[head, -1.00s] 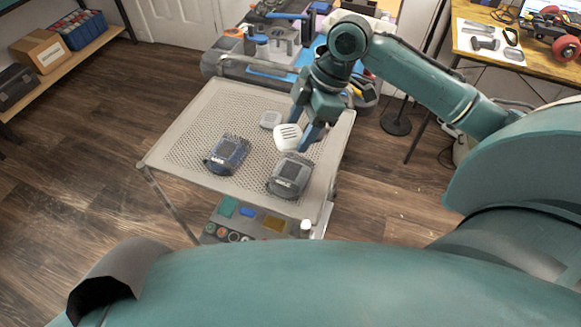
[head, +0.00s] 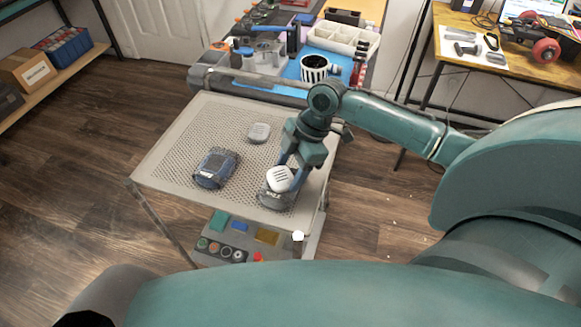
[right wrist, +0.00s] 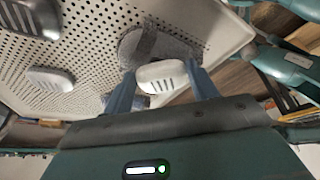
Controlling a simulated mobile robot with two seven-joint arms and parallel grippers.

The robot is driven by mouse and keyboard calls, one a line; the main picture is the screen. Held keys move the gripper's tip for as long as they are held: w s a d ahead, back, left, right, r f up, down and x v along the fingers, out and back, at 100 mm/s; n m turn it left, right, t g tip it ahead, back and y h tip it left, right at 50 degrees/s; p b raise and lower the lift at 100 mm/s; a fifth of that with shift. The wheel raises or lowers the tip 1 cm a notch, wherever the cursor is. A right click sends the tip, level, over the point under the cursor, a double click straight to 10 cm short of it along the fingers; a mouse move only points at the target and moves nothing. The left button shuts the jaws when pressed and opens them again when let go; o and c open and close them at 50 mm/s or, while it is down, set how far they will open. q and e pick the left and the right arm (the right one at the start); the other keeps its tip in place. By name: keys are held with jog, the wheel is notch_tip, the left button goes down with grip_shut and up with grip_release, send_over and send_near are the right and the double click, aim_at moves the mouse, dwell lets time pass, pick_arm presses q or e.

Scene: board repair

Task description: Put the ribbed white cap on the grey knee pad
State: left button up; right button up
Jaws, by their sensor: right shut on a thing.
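The ribbed white cap (head: 279,179) is held between the fingers of my right gripper (head: 289,173). In the right wrist view the cap (right wrist: 160,76) sits between the two blue fingers, its dark slots showing. The grey knee pad (head: 275,201) lies on the perforated cart top, at its front right. The cap is over the pad's upper part and hides some of it; I cannot tell whether they touch. The pad (right wrist: 180,49) also shows behind the cap in the right wrist view. My left gripper is not in view.
A workbench with tools and a white divided tray (head: 343,38) stands behind the cart.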

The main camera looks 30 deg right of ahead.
jog(key=shift+f, duration=0.1)
jog(key=o, duration=1)
jog(key=shift+c, duration=0.2)
jog(key=v, duration=1.2)
jog(key=shift+p, duration=0.45)
